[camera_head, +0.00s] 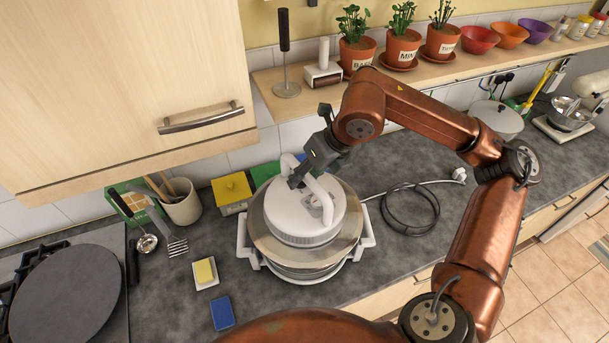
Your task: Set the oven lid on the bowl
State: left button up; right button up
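The oven lid (290,222) is round and white, with a thick arched handle and a socket on top. It is over the wide steel-rimmed bowl (333,253), which stands in a white holder with side handles. The lid covers the middle of the bowl and hides its inside; I cannot tell whether it rests fully on the rim. My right gripper (298,179) reaches in from the upper right and is at the lid's handle, its dark fingers appearing closed across it. The far finger is partly hidden. My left gripper is not in view.
A black cable (410,209) lies coiled right of the bowl. A shelf (440,68) with potted herbs runs behind. A cupboard (100,80) overhangs at upper left.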

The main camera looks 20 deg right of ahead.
jog(key=shift+s+f, duration=0.1)
jog(key=shift+f, duration=0.05)
jog(key=v, duration=1.2)
